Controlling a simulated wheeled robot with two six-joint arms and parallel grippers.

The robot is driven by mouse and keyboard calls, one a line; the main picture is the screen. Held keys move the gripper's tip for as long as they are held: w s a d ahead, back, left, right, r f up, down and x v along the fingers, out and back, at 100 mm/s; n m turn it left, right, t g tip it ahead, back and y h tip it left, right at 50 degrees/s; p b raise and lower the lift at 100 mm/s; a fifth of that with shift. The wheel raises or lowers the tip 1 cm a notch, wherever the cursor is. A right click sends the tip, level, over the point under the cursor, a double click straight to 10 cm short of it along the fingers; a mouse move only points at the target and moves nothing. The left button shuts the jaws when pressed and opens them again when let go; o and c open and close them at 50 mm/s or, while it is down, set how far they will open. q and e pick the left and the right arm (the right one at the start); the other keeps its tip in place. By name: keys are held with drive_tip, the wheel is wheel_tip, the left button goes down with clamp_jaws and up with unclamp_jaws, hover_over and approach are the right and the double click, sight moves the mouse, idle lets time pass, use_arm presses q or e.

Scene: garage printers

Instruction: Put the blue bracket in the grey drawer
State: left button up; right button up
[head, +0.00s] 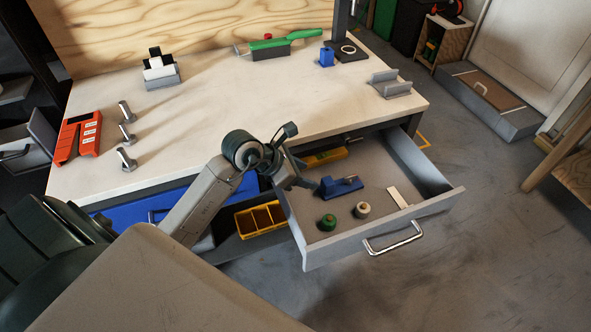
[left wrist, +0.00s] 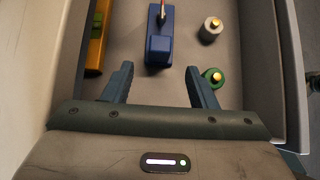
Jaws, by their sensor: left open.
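The grey drawer (head: 330,249) is pulled out at the right end of the workbench. A blue bracket-like piece (head: 341,188) lies on its floor, with a small metal and red part on or against it. It also shows in the left wrist view (left wrist: 158,50). My left gripper (head: 303,180) is open just left of the blue piece, over the drawer's left side. In the left wrist view my open fingers (left wrist: 158,75) point towards the blue piece, with a gap between them and nothing held. My right gripper is out of view.
The drawer also holds a green spool (head: 328,222), a pale spool (head: 362,210), a white strip (head: 398,198) and a yellow item (head: 325,157). A yellow bin (head: 262,220) is left of it. A small blue block (head: 327,57) stands on the bench (head: 220,110).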

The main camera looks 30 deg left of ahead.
use_arm(q)
drive_tip(key=shift+v, duration=1.6)
